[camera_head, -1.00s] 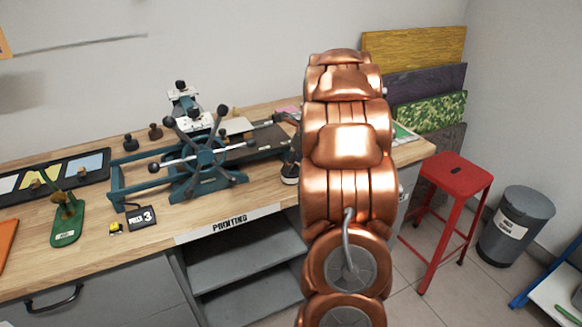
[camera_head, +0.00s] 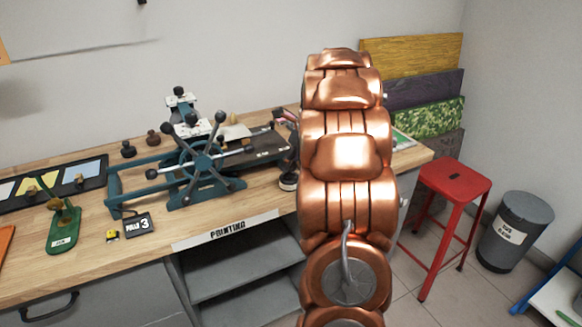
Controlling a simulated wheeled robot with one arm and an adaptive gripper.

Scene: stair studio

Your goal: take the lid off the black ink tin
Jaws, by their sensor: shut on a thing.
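My copper arm (camera_head: 347,170) stands upright in the middle of the head view and covers the bench behind it. My gripper is not in view; it seems to be hidden behind the arm. I cannot make out the black ink tin or its lid for certain. A small dark, round-based thing (camera_head: 288,183) shows on the bench right at the arm's left edge, partly covered. I cannot tell what it is.
A teal press (camera_head: 203,160) with a spoked wheel stands on the wooden bench (camera_head: 95,240). Left of it are a green-based stand (camera_head: 63,235), a black "3" sign (camera_head: 137,224) and a dark tray (camera_head: 98,180). A red stool (camera_head: 455,182) and grey bin (camera_head: 515,230) stand right.

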